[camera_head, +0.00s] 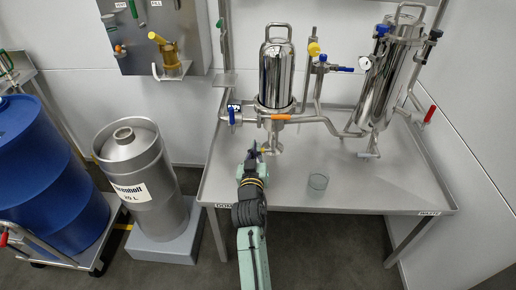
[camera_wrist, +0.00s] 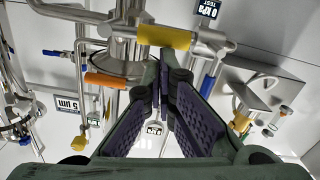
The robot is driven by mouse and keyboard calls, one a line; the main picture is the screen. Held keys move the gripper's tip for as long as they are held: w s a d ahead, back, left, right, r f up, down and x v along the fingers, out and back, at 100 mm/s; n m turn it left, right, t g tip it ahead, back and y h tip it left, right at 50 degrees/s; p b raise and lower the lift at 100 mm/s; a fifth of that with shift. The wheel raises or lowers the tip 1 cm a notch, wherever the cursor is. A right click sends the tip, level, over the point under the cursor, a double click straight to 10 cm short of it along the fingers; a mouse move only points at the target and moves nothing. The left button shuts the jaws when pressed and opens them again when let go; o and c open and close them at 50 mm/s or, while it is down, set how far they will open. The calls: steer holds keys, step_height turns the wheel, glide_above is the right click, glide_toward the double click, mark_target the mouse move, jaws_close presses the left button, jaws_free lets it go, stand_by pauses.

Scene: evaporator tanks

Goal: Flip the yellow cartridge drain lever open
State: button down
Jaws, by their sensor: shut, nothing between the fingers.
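The yellow drain lever (camera_wrist: 165,37) shows in the wrist view as a short yellow bar lying along a steel pipe under the cartridge housing. In the head view the polished cartridge housing (camera_head: 276,82) stands at the back of the steel table, and the lever below it is mostly hidden by my gripper. My gripper (camera_head: 257,152) is low in front of the housing's outlet pipe. In the wrist view its fingertips (camera_wrist: 164,56) are together, empty, and just below the yellow lever in the picture. I cannot tell whether they touch it.
An orange lever (camera_head: 281,117) sits above my gripper, with a blue-handled valve (camera_head: 231,117) to its left. A second housing (camera_head: 390,75) is farther right. The table's front is clear.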

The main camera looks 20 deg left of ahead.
steer(key=f+n, duration=0.2)
steer(key=n, duration=0.1)
steer(key=f+n, duration=0.2)
steer(key=n, duration=0.2)
steer(key=f+n, duration=0.2)
steer(key=n, duration=0.2)
steer(key=shift+d+f+t+h+b, duration=0.1)
steer(key=shift+d+t+h+b, duration=0.1)
steer(key=shift+t+h+b, duration=0.15)
steer(key=shift+w+d+f, duration=0.1)
steer(key=shift+d+f, duration=0.05)
steer(key=shift+f, duration=0.1)
steer(key=shift+d+f, duration=0.1)
steer(key=shift+a, duration=0.2)
stand_by(0.4)
